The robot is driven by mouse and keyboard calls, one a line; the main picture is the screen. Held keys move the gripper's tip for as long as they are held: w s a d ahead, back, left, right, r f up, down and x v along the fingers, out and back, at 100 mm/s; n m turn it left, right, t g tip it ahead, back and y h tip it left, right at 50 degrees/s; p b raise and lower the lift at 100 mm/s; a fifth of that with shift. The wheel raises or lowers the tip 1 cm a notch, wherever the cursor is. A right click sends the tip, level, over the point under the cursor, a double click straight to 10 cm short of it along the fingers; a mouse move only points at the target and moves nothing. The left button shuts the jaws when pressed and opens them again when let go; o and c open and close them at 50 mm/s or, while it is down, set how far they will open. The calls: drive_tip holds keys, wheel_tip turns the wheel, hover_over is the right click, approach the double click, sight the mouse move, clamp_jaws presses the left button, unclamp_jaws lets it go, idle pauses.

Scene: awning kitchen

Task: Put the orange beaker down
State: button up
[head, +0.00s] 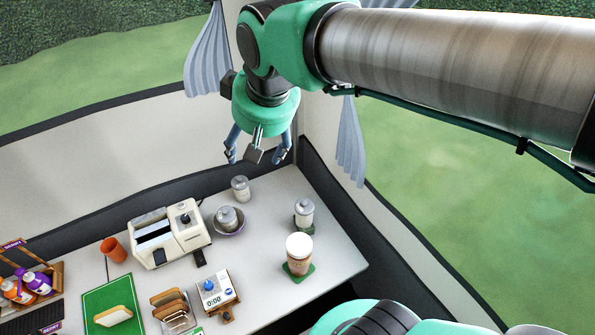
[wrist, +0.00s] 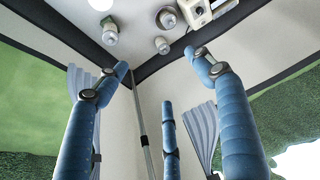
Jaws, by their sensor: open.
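The orange beaker (head: 113,249) stands on the white table (head: 330,262) in the head view, left of the toaster. Nothing holds it. My gripper (head: 258,153) is high above the back corner of the table, far to the right of the beaker and well above it. Its fingers are spread apart with nothing between them. In the wrist view my gripper (wrist: 162,82) also shows open and empty, with its blue fingers apart. The beaker does not show in the wrist view.
A white toaster (head: 171,236) stands beside the beaker. Nearby are a jar in a purple bowl (head: 228,220), a jar on a green coaster (head: 304,213), another jar (head: 240,189), a coffee cup (head: 298,256), a timer (head: 213,287), a green board (head: 97,298) and a bottle rack (head: 55,275).

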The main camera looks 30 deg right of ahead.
drive_tip(key=s+d+f+m, duration=0.1)
drive_tip(key=s+d, duration=0.4)
drive_tip(key=s, duration=0.6)
drive_tip(key=shift+s+f+m+t+h, duration=0.3)
drive_tip(key=shift+s+f+m+t, duration=0.1)
drive_tip(key=shift+f, duration=0.5)
drive_tip(key=shift+f, duration=0.1)
wheel_tip(320, 180, down, 4)
drive_tip(key=b, duration=0.3)
drive_tip(key=shift+r+b, duration=0.25)
drive_tip(key=shift+b, duration=0.15)
